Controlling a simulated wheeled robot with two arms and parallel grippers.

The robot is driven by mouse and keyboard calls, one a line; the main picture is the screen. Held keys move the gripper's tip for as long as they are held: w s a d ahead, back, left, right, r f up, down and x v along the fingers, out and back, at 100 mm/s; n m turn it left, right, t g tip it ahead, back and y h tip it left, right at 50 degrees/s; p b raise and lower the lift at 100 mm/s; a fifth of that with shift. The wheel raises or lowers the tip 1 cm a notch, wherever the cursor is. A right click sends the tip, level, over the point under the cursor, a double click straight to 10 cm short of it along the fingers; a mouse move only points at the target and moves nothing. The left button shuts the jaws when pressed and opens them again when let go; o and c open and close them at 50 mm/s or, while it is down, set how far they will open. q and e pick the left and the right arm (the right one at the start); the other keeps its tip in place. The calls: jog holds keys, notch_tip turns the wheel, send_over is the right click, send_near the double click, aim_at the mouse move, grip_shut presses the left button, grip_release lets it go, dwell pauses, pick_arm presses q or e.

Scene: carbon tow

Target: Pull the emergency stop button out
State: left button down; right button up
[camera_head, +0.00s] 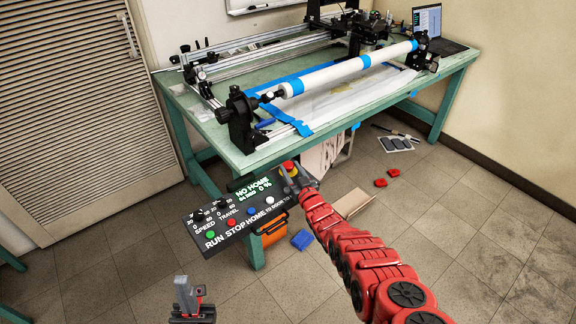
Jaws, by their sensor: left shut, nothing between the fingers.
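The control panel (222,222) is a dark box with labelled knobs and coloured buttons in front of the green table. The emergency stop button (290,168) is red with some yellow, at the panel's far right end. My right gripper (291,177) is at this button, with its grey fingers on either side of it. I cannot tell whether the fingers touch or grip the button. My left gripper (184,289) is at the lower left, shut and empty, apart from the panel.
The green table (265,157) carries a winding machine with a white tube (345,73) and a laptop (428,22). Red pieces (387,178), a blue block (302,239) and a cardboard piece (350,200) lie on the floor. An orange container (272,232) is below the panel.

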jog(key=o, duration=0.4)
jog(key=shift+o, duration=0.2)
jog(key=shift+s+r+p, duration=0.2)
jog(key=shift+p, duration=0.3)
jog(key=p+v, duration=0.4)
jog(key=p, duration=0.1)
jog(key=shift+s+d+r+p, duration=0.1)
jog(key=shift+s+d+p, duration=0.05)
jog(key=shift+s+p, duration=0.15)
jog(key=shift+s+d+f+p, duration=0.2)
jog(key=shift+s+p, duration=0.1)
jog(key=shift+s, duration=0.2)
jog(key=shift+f, duration=0.1)
